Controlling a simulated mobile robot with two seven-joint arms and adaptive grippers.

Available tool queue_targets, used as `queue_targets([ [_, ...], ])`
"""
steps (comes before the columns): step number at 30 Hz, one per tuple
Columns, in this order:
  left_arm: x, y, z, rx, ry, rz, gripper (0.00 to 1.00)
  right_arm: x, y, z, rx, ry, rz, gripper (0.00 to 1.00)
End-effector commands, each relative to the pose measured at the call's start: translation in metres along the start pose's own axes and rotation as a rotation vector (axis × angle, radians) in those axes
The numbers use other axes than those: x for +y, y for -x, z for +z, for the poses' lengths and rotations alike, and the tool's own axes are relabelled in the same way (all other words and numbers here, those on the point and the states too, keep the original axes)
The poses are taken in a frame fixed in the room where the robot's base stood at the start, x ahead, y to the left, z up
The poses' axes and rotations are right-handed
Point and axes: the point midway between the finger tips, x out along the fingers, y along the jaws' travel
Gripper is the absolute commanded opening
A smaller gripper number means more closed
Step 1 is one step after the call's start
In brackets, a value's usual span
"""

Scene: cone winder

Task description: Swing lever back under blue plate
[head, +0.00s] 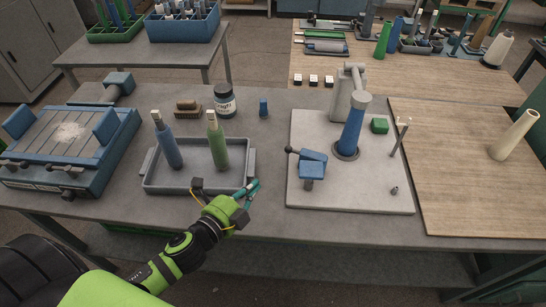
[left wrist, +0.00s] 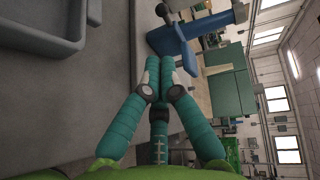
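My right gripper is not in view.
The grey tray (head: 194,188) holds a blue and a green bobbin. Behind the plate, a blue cone (head: 352,130) stands in front of a grey bracket (head: 343,98). A thin forked rod (head: 400,137) stands at right. The table between tray and base board is mostly clear.

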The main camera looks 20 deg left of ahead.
Motion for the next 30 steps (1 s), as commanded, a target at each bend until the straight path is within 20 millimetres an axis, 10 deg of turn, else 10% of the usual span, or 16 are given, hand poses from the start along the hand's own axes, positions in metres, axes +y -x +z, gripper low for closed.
queue_targets([
  [18, -0.002, -0.112, 0.001, -0.002, -0.002, -0.003, 0.0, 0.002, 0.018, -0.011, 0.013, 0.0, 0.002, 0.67],
  [30, 0.0, -0.135, 0.001, 0.0, -0.002, -0.002, 0.0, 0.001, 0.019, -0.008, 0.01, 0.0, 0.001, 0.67],
])
